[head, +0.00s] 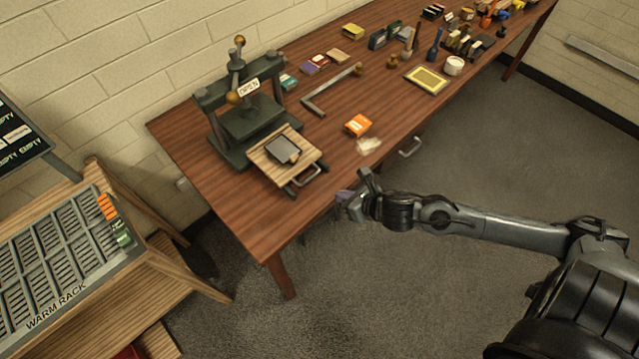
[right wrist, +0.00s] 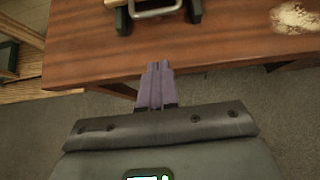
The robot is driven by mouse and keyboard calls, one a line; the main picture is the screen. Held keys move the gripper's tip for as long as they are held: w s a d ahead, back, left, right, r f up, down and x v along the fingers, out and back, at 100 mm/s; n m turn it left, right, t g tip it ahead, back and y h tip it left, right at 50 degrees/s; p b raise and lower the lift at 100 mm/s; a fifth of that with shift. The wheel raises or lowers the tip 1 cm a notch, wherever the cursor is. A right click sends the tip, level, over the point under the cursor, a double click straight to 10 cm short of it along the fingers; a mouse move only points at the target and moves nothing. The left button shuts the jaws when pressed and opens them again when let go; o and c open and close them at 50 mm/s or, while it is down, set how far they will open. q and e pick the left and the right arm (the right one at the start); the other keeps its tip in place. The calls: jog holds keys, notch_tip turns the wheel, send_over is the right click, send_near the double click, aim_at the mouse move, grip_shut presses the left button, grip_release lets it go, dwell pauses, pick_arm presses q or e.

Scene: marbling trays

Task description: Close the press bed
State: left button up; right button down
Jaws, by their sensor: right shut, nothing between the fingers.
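The dark green press (head: 232,112) stands at the left end of the wooden table, with an "OPEN" sign (head: 249,88) on it. Its wooden bed (head: 269,161) is slid out toward the table's front edge, with a dark grey block (head: 284,150) on it. A metal handle (head: 306,175) is on the bed's front; it also shows at the top of the right wrist view (right wrist: 155,8). My right gripper (head: 343,196) is shut and empty, in front of the table edge, right of and below the handle, apart from it. Its purple fingers (right wrist: 156,84) point toward the table. My left gripper is not in view.
An orange box (head: 358,125) and a pale patch (head: 369,146) lie right of the bed. A metal L-shaped bar (head: 330,92) lies behind them. The warm rack (head: 60,262) stands at the lower left. Several small items crowd the table's far end.

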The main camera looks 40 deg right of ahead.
jog(key=x, duration=0.6)
jog(key=shift+w+f, duration=0.2)
jog(key=w, duration=0.3)
jog(key=shift+a+r, duration=0.1)
jog(key=shift+a, duration=0.05)
jog(key=shift+w, duration=0.65)
